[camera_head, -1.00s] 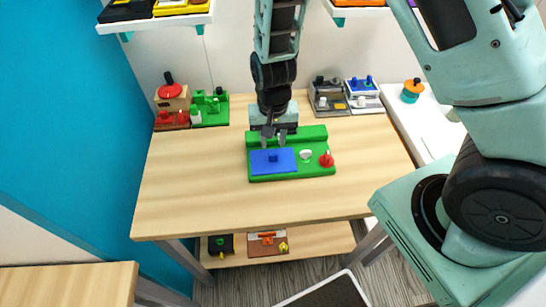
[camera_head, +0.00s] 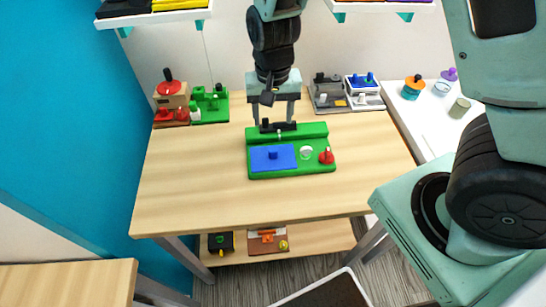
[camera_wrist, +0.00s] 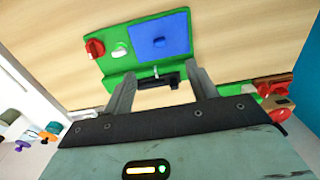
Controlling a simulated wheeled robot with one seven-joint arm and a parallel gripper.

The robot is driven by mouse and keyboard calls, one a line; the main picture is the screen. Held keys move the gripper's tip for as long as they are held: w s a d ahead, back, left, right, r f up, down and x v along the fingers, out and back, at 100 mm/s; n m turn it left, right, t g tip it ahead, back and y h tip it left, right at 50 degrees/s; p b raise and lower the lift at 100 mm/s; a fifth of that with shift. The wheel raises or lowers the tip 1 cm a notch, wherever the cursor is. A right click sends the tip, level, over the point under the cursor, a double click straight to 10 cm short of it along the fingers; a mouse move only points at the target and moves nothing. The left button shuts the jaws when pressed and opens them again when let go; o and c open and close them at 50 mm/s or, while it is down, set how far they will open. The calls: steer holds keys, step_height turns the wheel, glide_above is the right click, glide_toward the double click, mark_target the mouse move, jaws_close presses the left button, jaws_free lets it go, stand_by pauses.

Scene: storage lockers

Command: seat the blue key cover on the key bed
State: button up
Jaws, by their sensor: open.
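The blue key cover (camera_head: 273,158), a flat plate with a small blue knob, lies on the left front part of the green base (camera_head: 318,172). It also shows in the wrist view (camera_wrist: 160,38), lying flat within the green base. Whether it is fully down on the key bed I cannot tell; the cover hides what is under it. My gripper (camera_head: 274,118) is open and empty, at the base's raised back edge, behind and apart from the cover. In the wrist view, my gripper's fingers (camera_wrist: 160,82) stand on either side of a black bar (camera_wrist: 168,81).
A white knob (camera_head: 306,153) and a red knob (camera_head: 326,157) stand right of the cover. Red and green devices (camera_head: 210,105) stand at the table's back left, grey and white ones (camera_head: 332,95) at the back right. The front of the wooden table (camera_head: 200,195) is clear.

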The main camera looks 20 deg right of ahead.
step_height(320, 180, up, 10)
stand_by(0.3)
steer(key=s+a+n+b, duration=0.2)
steer(key=s+n, duration=0.3)
steer(key=s, duration=0.5)
steer(key=s+a+f+n+b, duration=0.1)
steer(key=s+a+n, duration=0.3)
steer(key=s, duration=0.6)
steer(key=shift+a+n+y+b, duration=0.15)
steer(key=shift+n+y+b, duration=0.2)
steer(key=shift+n, duration=0.85)
steer(key=shift+f, duration=0.1)
